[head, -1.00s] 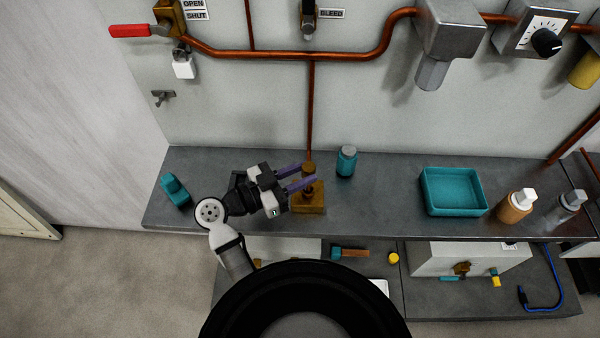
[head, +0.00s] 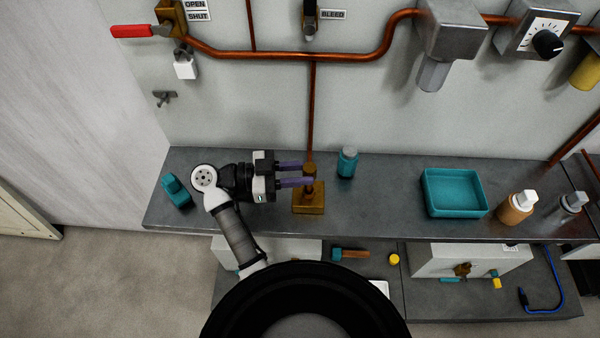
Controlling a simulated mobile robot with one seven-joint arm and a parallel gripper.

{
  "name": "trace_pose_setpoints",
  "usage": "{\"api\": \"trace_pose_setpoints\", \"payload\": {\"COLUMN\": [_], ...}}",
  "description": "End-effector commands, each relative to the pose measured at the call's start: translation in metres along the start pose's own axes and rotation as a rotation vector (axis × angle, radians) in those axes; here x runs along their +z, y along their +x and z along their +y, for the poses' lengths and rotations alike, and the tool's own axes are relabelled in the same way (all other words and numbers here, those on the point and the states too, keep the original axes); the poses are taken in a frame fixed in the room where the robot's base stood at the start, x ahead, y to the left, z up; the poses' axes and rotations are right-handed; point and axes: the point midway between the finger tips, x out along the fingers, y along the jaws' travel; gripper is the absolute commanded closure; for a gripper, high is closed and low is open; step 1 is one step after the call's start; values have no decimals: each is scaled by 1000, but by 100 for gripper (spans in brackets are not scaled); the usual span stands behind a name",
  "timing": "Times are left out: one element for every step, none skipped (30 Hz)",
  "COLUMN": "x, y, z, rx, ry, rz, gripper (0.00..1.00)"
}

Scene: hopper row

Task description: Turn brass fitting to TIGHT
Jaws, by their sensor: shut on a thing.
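The brass fitting (head: 310,186) stands upright on a square brass base (head: 309,207) on the grey bench, below the vertical copper pipe. My gripper (head: 305,174) reaches in from the left, its two purple fingers pointing right, one on the wall side and one on the near side of the fitting's upper part. They are shut on the fitting. The contact itself is small and partly hidden by the fingers. No TIGHT mark is readable near the fitting.
A teal bottle (head: 347,162) stands close to the right of the fitting. A teal object (head: 175,190) lies left of my arm. A teal tray (head: 453,193) and an orange bottle (head: 515,209) stand farther right.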

Motion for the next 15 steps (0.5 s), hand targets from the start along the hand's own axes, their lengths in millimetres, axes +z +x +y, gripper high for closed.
{"api": "trace_pose_setpoints", "payload": {"x": [4, 4, 4, 4, 4, 4, 4, 4, 3, 3, 3, 2, 2, 2, 2], "y": [0, 0, 0, 0, 0, 0, 0, 0, 0, 0, 0, 0, 0, 0, 0], "z": [1, 1, 1, 1, 1, 1, 1, 1, 1, 1, 1, 1, 1, 1, 1], "rx": [5, 5, 5, 5, 5, 5, 5, 4, 4, 4, 3, 3, 3, 2, 2], "ry": [-9, -9, -9, -9, -9, -9, -8, -7, -6, -6, -5, -5, -4, -4, -3], "rz": [-5, -5, -5, -5, -5, -5, -4, -4, -4, -3, -3, -3, -3, -2, -2], "gripper": [97, 97, 97, 97, 97, 70, 66, 62, 56, 53, 49, 48, 48, 48, 48]}}
